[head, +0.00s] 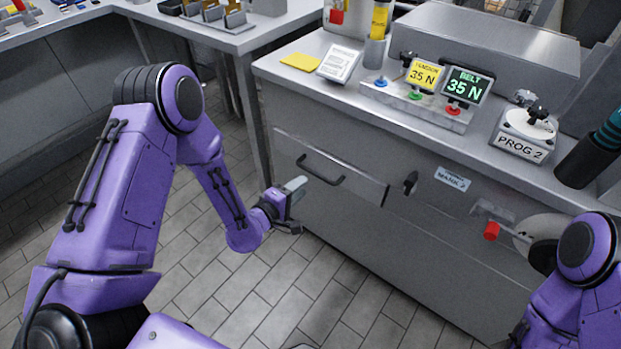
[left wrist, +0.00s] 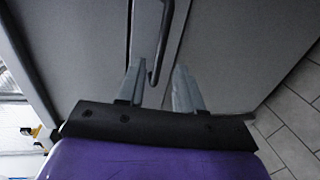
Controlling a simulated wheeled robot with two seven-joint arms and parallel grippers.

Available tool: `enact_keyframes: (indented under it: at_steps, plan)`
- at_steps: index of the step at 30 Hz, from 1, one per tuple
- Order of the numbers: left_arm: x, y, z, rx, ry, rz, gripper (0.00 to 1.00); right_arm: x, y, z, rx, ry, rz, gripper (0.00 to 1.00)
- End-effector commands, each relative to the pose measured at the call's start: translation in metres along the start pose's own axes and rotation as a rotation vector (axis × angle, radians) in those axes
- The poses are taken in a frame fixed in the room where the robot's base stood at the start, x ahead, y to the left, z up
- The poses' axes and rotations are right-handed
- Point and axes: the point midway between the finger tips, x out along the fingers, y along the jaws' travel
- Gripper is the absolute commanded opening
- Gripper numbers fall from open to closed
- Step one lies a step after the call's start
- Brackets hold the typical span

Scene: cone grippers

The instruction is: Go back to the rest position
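My left gripper (head: 295,197) is in front of the metal counter, just to the left of and below a black drawer handle (head: 320,172). In the left wrist view my left gripper (left wrist: 158,85) has its two grey fingers apart. The dark handle (left wrist: 161,45) appears in line with the gap between them, and I see nothing clamped. I cannot tell how far the handle is from the fingertips. The drawer front (head: 360,187) shows a visible right edge. My right arm (head: 585,255) is at the lower right, and its gripper is out of the picture.
The counter (head: 285,75) carries a yellow display (head: 424,75), a green display (head: 466,86) and a PROG 2 dial (head: 528,125). A red knob (head: 491,231) sticks out from its front, close to my right arm. Open tiled floor (head: 255,300) lies below my left gripper.

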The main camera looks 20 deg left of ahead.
Motion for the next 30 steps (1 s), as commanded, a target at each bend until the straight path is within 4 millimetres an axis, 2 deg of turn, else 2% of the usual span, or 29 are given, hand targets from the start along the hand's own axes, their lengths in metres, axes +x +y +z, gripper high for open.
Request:
enact_keyframes:
  at_steps: [4,18,20,22,23,25,27,30]
  plan:
    - [-0.011,0.001,0.0,-0.001,0.0,0.001,0.36,-0.001,0.0,0.0,0.0,0.0,0.0,0.78]
    - [-0.011,0.0,0.0,0.002,-0.001,0.001,0.36,-0.001,0.0,0.0,0.0,0.0,0.0,0.78]
    - [-0.011,0.0,0.001,0.032,-0.003,-0.002,0.36,-0.001,0.0,0.0,0.0,0.0,0.0,0.78]
    - [-0.013,-0.008,-0.002,0.14,0.013,-0.04,0.36,-0.001,0.0,0.0,0.0,0.0,0.0,0.78]
    - [-0.017,-0.016,-0.005,0.207,0.035,-0.084,0.36,-0.001,0.0,0.0,0.0,0.0,0.0,0.78]
    - [-0.04,-0.053,-0.011,0.398,0.08,-0.27,0.36,-0.001,0.0,0.0,0.0,0.0,0.0,0.78]
    - [-0.076,-0.096,-0.011,0.558,0.076,-0.487,0.36,-0.001,0.0,0.0,0.0,0.0,0.0,0.78]
    - [-0.129,-0.142,-0.01,0.705,0.031,-0.738,0.36,-0.001,0.0,0.0,0.0,0.0,0.0,0.78]
